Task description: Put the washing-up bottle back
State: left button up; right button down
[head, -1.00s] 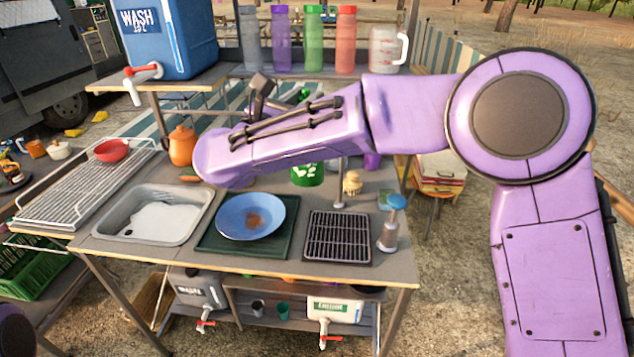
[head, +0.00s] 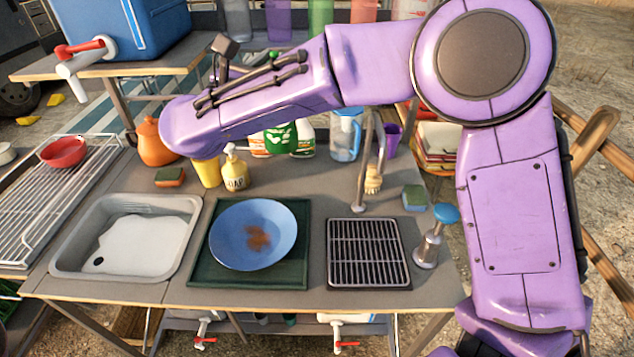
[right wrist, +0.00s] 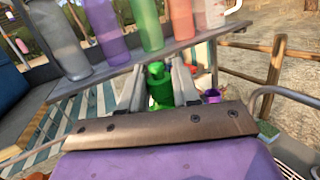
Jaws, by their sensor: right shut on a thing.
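The green washing-up bottle (right wrist: 160,88) is between the two fingers of my right gripper (right wrist: 159,82), which is shut on it. In the head view the lower part of the green bottle (head: 281,138), with a white mark, shows below my right forearm, in front of other bottles. The forearm hides its middle and my right gripper there. I cannot tell whether its base touches the counter. My left gripper is not in view.
The counter holds a sink (head: 125,240), a blue plate (head: 230,225) on a green mat, a black rack (head: 368,255), a soap bottle (head: 236,176), a yellow cup (head: 207,172) and a tap (head: 361,180). A shelf with upright bottles (right wrist: 105,27) lies beyond the gripper.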

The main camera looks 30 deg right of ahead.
pick_arm(q)
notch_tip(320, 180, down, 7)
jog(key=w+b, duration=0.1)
jog(key=b, duration=0.5)
pick_arm(e)
jog(key=f, duration=0.4)
jog(key=w+f, duration=0.1)
jog(key=f, duration=0.2)
jog(key=shift+d, duration=0.3)
jog(key=w+d+f+p, duration=0.1)
jog(key=d+f+p, duration=0.4)
jog(key=d+f, duration=0.8)
jog(key=shift+w+d, duration=0.2)
jog(key=shift+w, duration=0.15)
jog(key=c, duration=0.8)
grip_release()
jog(key=shift+f, duration=0.1)
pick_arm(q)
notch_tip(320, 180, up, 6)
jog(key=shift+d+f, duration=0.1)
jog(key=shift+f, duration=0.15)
